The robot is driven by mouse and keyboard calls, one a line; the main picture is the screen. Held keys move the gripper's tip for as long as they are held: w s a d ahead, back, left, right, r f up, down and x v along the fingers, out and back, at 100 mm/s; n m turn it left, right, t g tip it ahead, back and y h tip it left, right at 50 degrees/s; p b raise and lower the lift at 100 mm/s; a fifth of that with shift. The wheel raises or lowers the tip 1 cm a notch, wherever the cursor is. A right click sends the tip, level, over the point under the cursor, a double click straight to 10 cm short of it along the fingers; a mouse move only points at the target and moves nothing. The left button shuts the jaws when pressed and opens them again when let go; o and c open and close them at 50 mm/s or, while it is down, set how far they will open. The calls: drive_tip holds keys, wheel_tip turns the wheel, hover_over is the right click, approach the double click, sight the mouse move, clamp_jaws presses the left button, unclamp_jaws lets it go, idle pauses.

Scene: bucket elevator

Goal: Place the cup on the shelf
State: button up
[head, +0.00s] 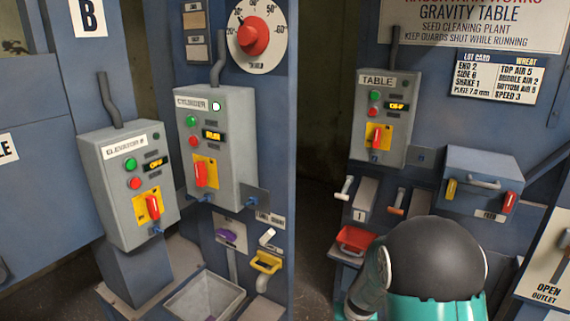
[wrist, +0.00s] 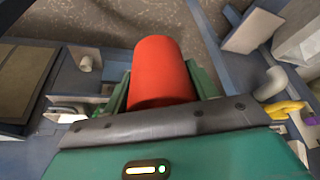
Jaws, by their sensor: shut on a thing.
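In the wrist view my gripper (wrist: 160,85) is shut on a red cup (wrist: 163,68), a plain cylinder between the two green fingers. The cup's lower part is hidden behind the dark front edge of my gripper. In the head view my arm's dark round joint and teal link cover the lower right, and I cannot make out my gripper there. A red piece (head: 356,238) shows just left of my arm; I cannot tell whether it is the cup or a fixture. I cannot tell for sure which surface is the shelf; a small grey plate (wrist: 252,30) juts out at upper right in the wrist view.
Control boxes marked cylinder (head: 214,150), elevator (head: 128,187) and table (head: 384,118) stick out from blue machine panels. A blue feed box (head: 484,180) is at right. A yellow handle (head: 266,262) and an open grey bin (head: 203,300) are low. A dark gap (head: 328,150) separates the machines.

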drive_tip(key=shift+n, duration=0.4)
drive_tip(key=a+f, duration=0.3)
drive_tip(key=shift+w, duration=0.1)
drive_tip(key=shift+r, duration=0.1)
